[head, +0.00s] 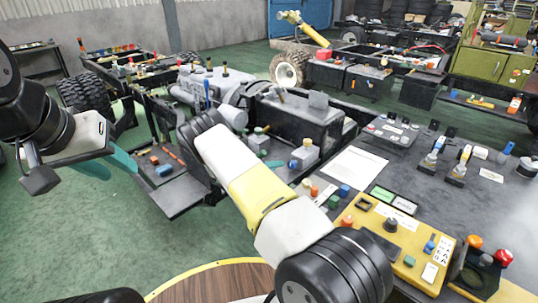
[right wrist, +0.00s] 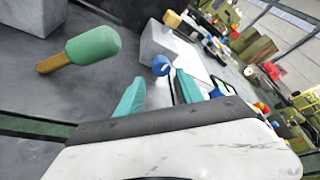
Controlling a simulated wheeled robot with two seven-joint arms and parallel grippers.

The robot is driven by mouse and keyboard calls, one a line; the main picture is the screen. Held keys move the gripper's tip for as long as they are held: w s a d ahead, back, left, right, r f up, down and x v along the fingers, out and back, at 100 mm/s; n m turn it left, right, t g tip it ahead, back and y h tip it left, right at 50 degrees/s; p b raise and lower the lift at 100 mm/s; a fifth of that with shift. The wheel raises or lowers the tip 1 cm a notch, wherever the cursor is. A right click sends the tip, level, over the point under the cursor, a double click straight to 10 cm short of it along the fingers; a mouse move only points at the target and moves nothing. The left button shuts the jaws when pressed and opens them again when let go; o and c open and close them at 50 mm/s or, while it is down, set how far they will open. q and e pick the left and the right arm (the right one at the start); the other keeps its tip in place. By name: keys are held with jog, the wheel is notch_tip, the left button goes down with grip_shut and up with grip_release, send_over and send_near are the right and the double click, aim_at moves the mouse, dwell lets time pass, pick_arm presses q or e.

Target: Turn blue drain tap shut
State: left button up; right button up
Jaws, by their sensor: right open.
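The blue drain tap (head: 294,164) is a small round knob low on a light grey block-shaped container (head: 306,153) with a yellow cap. In the right wrist view the tap (right wrist: 161,65) shows ahead of my right gripper (right wrist: 160,88), roughly between its two teal fingertips. The fingers are apart, and the tap appears beyond them, with no clear contact. In the head view my right arm hides most of that gripper. My left gripper (head: 108,164) is at the far left, away from the tap, its teal fingers apart and empty.
A yellow control box (head: 400,240) and white paper (head: 345,172) are on the dark bench at right. Green floor (head: 90,230) is clear at left.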

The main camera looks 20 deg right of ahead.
aim_at(290, 164)
jog(key=x, duration=0.7)
jog(key=shift+s, duration=0.1)
grip_shut()
